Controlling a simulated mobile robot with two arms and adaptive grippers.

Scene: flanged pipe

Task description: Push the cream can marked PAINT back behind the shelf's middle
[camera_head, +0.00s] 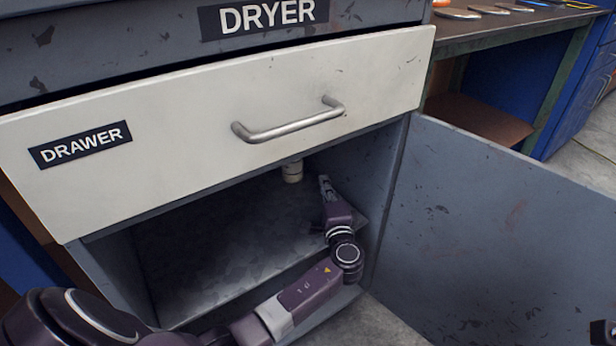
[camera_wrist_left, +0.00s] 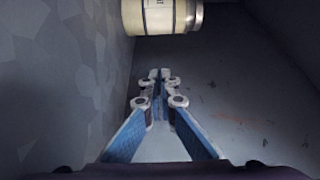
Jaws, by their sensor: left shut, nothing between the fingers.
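The cream can (camera_head: 292,171) stands inside the open cabinet under the drawer, its top partly hidden by the drawer front. My left gripper (camera_head: 324,184) reaches into the cabinet, to the right of the can in the head view. Its fingers (camera_wrist_left: 160,76) are shut and empty, with a visible gap to the can. My right gripper does not show clearly.
The shelf (camera_head: 215,255) has bare room to the left of the can. The drawer (camera_head: 190,110) with its bar handle (camera_head: 288,125) overhangs the opening. The cabinet's side wall (camera_head: 385,165) is close to the right of my gripper. The open door (camera_head: 500,230) extends right.

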